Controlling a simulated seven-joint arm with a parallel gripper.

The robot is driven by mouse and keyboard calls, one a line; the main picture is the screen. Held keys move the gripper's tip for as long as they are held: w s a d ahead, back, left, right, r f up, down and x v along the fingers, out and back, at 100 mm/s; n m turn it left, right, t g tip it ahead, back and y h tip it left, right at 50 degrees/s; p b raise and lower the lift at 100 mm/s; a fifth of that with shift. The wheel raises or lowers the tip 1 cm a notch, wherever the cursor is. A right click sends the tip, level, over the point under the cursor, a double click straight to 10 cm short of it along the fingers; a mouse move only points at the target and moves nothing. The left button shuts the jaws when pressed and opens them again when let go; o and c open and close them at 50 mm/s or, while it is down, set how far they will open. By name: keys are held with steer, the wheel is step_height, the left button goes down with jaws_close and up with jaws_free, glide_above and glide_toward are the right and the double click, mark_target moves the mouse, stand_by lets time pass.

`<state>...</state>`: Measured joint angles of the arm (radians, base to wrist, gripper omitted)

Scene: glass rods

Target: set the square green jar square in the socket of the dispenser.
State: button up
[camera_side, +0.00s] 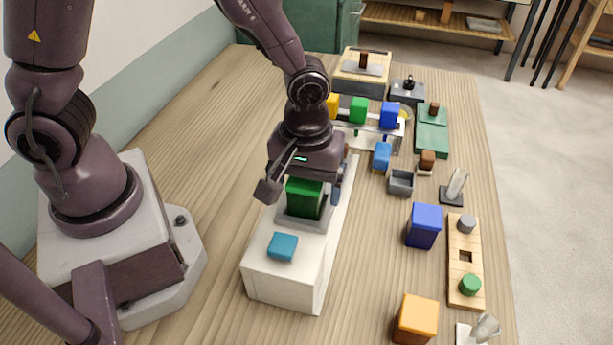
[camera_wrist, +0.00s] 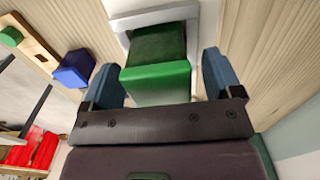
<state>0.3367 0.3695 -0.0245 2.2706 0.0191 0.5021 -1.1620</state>
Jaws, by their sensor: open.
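The square green jar (camera_side: 304,199) stands upright in the grey socket (camera_side: 313,224) on top of the white dispenser (camera_side: 284,285). It looks roughly lined up with the socket, but I cannot tell how deep it sits. My gripper (camera_side: 302,188) is above it with the fingers open on either side of the jar. In the wrist view the jar (camera_wrist: 155,80) lies between the two blue fingers of my gripper (camera_wrist: 164,76), with a gap at the right finger. The left finger looks close to the jar, and I cannot tell whether it touches.
A teal pad (camera_side: 282,247) is on the dispenser's near end. To the right stand a blue block (camera_side: 423,226), an orange block (camera_side: 416,319) and a wooden board (camera_side: 466,283) with pegs. Behind is a rack (camera_side: 372,132) with coloured blocks.

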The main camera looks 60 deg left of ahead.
step_height(320, 180, up, 12)
steer(key=s+a+r+m+t, duration=0.5)
steer(key=s+a+r+m, duration=0.3)
steer(key=a+r+m, duration=0.1)
steer(key=shift+s+a+t, duration=0.3)
steer(key=shift+s+a, duration=0.05)
steer(key=shift+a, duration=0.45)
